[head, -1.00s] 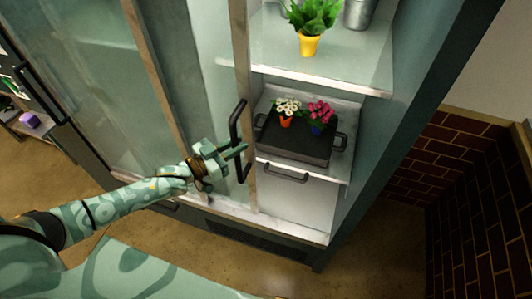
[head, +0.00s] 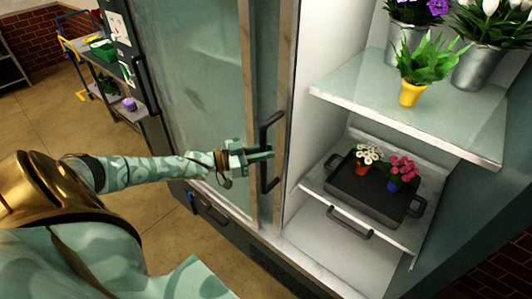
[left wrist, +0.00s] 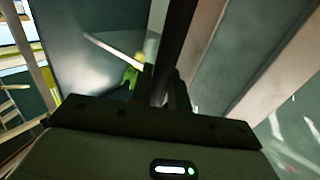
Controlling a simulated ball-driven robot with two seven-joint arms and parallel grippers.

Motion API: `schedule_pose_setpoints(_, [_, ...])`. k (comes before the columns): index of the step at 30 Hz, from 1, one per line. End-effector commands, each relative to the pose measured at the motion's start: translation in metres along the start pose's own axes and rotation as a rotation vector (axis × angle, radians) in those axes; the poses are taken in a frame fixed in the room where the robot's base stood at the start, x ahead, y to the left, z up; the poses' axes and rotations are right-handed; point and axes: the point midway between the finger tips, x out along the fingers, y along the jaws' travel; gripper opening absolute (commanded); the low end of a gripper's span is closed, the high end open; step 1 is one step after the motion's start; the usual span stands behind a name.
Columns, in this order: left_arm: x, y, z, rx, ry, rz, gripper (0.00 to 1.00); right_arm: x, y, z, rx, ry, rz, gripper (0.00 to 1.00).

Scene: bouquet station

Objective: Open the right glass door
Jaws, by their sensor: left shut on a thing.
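The right glass door has a pale frame post (head: 284,60) and a dark upright bar handle (head: 264,178). The door stands at the left of the cabinet's right bay and seems to overlap the left glass door (head: 195,75). The right bay is uncovered. My left gripper (head: 262,155) is shut on the handle at about mid-height. In the left wrist view the dark handle (left wrist: 176,45) runs up between my left fingers (left wrist: 160,88). My right gripper is out of view.
Inside the bay, an upper shelf (head: 350,97) holds a yellow-potted plant (head: 411,93) and metal flower buckets (head: 478,68). Lower, a black tray (head: 375,195) holds two small potted flowers. A cart (head: 112,85) stands at the far left; brick wall (head: 495,280) is at the right.

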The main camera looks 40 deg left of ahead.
Motion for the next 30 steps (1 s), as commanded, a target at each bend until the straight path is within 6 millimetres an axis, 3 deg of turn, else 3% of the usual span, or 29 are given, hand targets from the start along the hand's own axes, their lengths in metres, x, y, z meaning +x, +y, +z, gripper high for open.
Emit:
schedule_pose_setpoints(3, [0.000, -0.001, 0.001, 0.001, -0.002, -0.002, 0.00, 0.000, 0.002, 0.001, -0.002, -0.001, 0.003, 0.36])
schedule_pose_setpoints(4, [0.000, 0.000, 0.001, 0.001, -0.003, -0.002, 0.23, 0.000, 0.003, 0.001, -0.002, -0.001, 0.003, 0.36])
schedule_pose_setpoints(6, [0.000, 0.000, 0.001, 0.001, -0.002, -0.001, 0.37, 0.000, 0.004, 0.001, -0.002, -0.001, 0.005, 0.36])
schedule_pose_setpoints(17, [-0.007, 0.000, 0.001, 0.000, -0.002, -0.001, 0.37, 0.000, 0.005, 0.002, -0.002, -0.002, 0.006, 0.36])
schedule_pose_setpoints(20, [-0.023, 0.001, 0.002, 0.000, -0.007, 0.000, 0.37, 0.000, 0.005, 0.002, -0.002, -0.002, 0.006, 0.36])
schedule_pose_setpoints(30, [-0.113, 0.000, 0.001, -0.001, -0.009, 0.000, 0.37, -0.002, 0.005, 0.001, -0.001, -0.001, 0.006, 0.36])
